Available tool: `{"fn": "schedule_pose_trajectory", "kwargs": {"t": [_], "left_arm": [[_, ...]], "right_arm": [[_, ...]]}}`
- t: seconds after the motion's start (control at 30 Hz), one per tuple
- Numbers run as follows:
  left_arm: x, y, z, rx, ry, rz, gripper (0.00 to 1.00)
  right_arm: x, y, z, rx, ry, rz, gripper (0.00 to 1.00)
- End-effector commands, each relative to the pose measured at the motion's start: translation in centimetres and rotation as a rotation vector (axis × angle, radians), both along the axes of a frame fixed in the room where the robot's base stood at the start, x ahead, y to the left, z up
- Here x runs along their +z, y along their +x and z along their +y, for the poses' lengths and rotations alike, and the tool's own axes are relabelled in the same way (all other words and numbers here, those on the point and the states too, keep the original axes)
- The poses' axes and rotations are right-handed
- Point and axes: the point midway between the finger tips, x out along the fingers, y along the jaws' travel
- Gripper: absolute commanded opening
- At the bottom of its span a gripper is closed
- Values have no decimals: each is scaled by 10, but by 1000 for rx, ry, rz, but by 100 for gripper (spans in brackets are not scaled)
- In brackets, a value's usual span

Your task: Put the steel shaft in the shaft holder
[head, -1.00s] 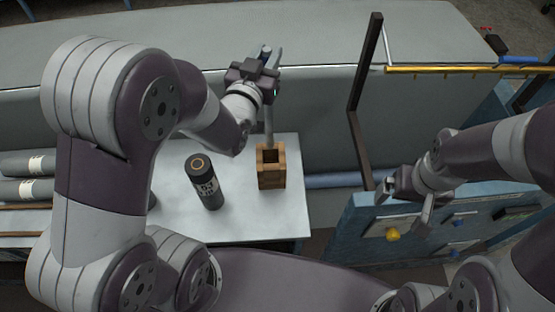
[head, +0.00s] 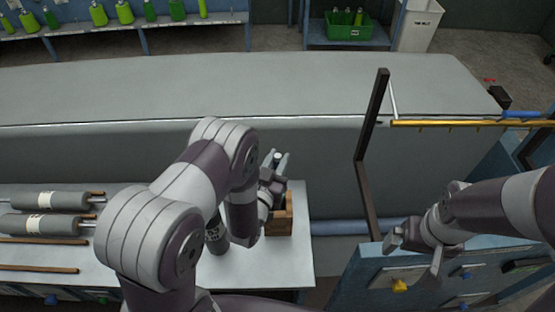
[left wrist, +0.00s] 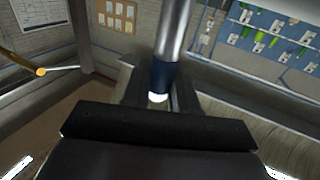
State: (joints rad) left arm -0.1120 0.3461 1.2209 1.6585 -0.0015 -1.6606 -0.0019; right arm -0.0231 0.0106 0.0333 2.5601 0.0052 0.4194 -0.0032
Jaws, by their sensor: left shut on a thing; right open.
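My left gripper (head: 274,172) is shut on the steel shaft, low over the wooden shaft holder (head: 284,222) on the pale table. In the left wrist view the shaft (left wrist: 175,40) is bright steel with a dark blue band and a white end, between the fingers. My left arm and gripper hide part of the holder and the shaft's lower part, so I cannot tell how deep it sits in the holder. My right gripper (head: 420,250) is open and empty at the right.
A dark labelled cylinder (head: 217,238) stands left of the holder, partly behind my left arm. Grey rollers (head: 45,200) and wooden rods (head: 40,268) lie at the table's left. A dark upright frame (head: 371,130) with a yellow bar (head: 450,124) stands to the right.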

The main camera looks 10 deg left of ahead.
Motion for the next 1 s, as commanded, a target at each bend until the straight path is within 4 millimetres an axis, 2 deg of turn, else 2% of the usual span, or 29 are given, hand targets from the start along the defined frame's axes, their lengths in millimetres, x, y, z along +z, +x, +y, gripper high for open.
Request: {"fn": "schedule_pose_trajectory", "kwargs": {"t": [0.43, 0.47, 0.53, 0.8, 0.93, 1.0], "left_arm": [[-11, 0, 0, 0, 0, -4, 0], [-11, 0, 0, 0, 0, -2, 30], [-10, 0, 0, 0, 0, -2, 53], [-9, 0, 0, 0, 0, -1, 53], [-2, 0, 0, 0, 0, -1, 53], [-7, 3, 0, -1, 0, -2, 53]], "right_arm": [[-6, 0, 0, 0, 0, 0, 100], [-5, 0, 0, 0, 0, 0, 100], [-4, 0, 0, 0, 0, 0, 100], [-4, 0, 0, 0, 0, 0, 100], [3, 0, 0, 0, 0, 0, 100], [-2, 0, 0, 0, 0, 0, 100]]}}
